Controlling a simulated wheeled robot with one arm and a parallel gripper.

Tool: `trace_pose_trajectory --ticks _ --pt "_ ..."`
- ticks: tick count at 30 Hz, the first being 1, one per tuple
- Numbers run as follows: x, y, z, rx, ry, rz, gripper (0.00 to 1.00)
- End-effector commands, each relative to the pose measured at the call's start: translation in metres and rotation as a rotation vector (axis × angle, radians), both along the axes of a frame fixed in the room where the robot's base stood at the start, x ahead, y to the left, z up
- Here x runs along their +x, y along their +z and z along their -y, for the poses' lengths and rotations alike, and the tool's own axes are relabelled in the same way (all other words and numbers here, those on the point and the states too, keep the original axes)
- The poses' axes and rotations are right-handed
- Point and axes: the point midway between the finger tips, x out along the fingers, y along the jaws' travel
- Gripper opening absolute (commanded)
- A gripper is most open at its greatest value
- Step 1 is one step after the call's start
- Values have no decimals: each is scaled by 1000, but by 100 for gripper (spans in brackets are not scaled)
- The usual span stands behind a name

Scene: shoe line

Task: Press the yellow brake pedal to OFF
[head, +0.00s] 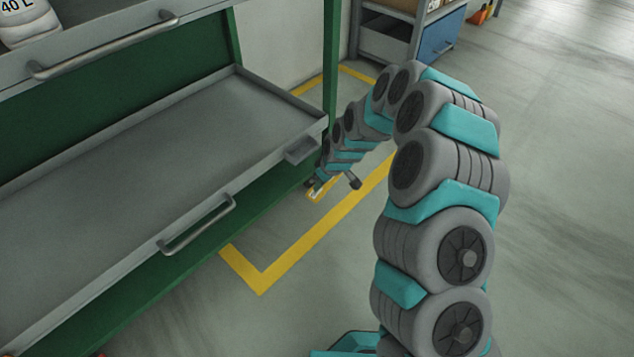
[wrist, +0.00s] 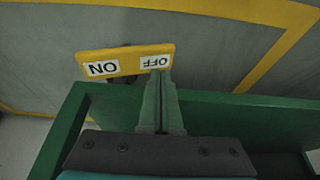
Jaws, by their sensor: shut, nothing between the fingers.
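The yellow brake pedal (wrist: 127,62) lies across the upper middle of the wrist view. Its white ON label (wrist: 103,68) is at the left end and its white OFF label (wrist: 155,62) at the right end, both upside down. My gripper (wrist: 160,76) is shut and empty. Its fingertips overlap the lower edge of the OFF end in this view; I cannot tell whether they touch it. In the head view the pedal (head: 321,194) is small, low by the cart's far corner, partly hidden by my gripper (head: 313,185). Its tilt cannot be told.
A green cart with an open grey drawer (head: 150,150) fills the left, and its green frame (wrist: 230,118) lies close beneath my fingers in the wrist view. Yellow floor tape (head: 262,280) marks the floor around it. Open floor (head: 560,200) lies right; a shelf unit (head: 390,45) stands behind.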

Motion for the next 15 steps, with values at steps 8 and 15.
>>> trace_pose_trajectory --ticks 8,15 --pt "-15 0 21 1 -3 0 0" --pt "-29 0 39 0 -1 0 0"
